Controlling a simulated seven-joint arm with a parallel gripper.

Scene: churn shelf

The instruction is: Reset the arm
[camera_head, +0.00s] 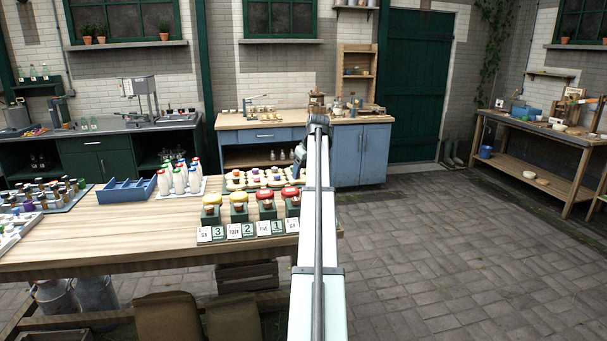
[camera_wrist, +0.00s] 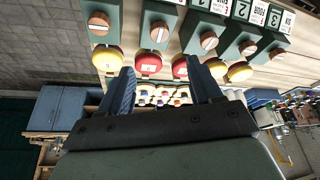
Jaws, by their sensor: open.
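My arm reaches forward over the right end of the wooden table (camera_head: 110,222) in the head view and hides part of what lies behind it. My gripper (camera_wrist: 160,66) is open, with its two dark fingers spread and nothing held between them in the wrist view. Beyond the fingertips stands a row of green blocks (camera_wrist: 200,31) with round wooden knobs and number cards. Red and yellow round tops, such as the red one (camera_wrist: 148,62), sit along them. The same row shows in the head view, with a yellow top (camera_head: 211,198) at its left end.
A blue divided tray (camera_head: 127,190) and several white bottles (camera_head: 179,180) stand on the table, left of the blocks. A tray of small coloured pieces (camera_head: 262,178) lies behind them. A blue cabinet bench (camera_head: 361,157) stands farther back. The paved floor to the right is clear.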

